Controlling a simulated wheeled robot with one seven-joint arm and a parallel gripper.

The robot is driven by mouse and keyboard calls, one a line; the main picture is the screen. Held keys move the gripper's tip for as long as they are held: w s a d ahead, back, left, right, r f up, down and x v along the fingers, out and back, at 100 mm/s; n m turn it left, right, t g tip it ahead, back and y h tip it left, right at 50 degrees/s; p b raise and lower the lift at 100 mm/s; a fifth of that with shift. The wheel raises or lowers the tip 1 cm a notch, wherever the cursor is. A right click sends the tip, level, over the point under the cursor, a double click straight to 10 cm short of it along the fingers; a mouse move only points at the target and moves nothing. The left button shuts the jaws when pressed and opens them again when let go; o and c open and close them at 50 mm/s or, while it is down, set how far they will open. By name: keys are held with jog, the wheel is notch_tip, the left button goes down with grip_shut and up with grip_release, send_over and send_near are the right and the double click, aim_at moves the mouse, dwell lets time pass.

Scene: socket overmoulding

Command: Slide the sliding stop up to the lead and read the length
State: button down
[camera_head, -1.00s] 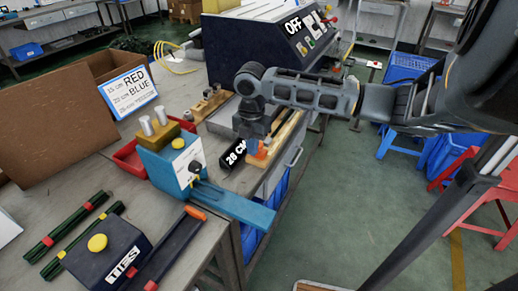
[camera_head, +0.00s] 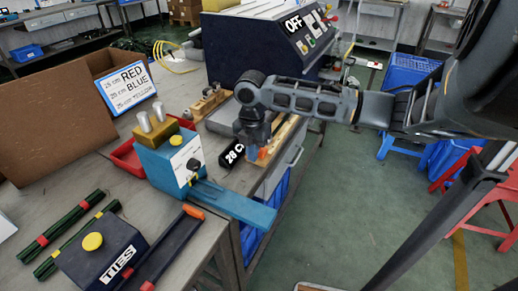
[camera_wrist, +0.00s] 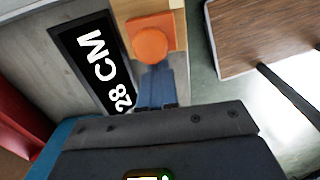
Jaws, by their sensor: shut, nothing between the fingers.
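The sliding stop, an orange block with a round orange top (camera_wrist: 150,45), sits on a pale wooden measuring board (camera_wrist: 180,30) in the wrist view. In the head view the stop (camera_head: 263,154) is partly hidden by my gripper. My gripper (camera_wrist: 155,72) is shut and empty, its blue fingertips right at the stop's near side; I cannot tell whether they touch it. It points down at the board (camera_head: 285,137) in the head view (camera_head: 256,152). A black length display (camera_wrist: 92,60) beside the board reads 28 CM; it also shows in the head view (camera_head: 234,154). I cannot make out the lead.
A blue-and-white machine (camera_head: 168,160) with a blue arm stands left of the board, by a red tray (camera_head: 124,157). A dark OFF-labelled machine (camera_head: 245,45) stands behind. A TIES box (camera_head: 85,262) and green bundles (camera_head: 60,232) are front left. Open floor lies right of the table.

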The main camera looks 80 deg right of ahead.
jog(key=shift+d, duration=0.15)
dwell(0.4)
jog(key=shift+s+d+b, duration=0.2)
jog(key=shift+s+d, duration=0.05)
jog(key=shift+d, duration=0.7)
jog(key=shift+s+d+b, duration=0.2)
jog(key=shift+s+d, duration=0.05)
jog(key=shift+d, duration=0.75)
jog(key=shift+w+a+p, duration=0.15)
jog(key=shift+a+p, duration=0.2)
jog(key=shift+a, duration=0.4)
jog(key=shift+r+p, duration=2.8)
jog(key=shift+r, duration=0.75)
jog(key=shift+f, duration=0.1)
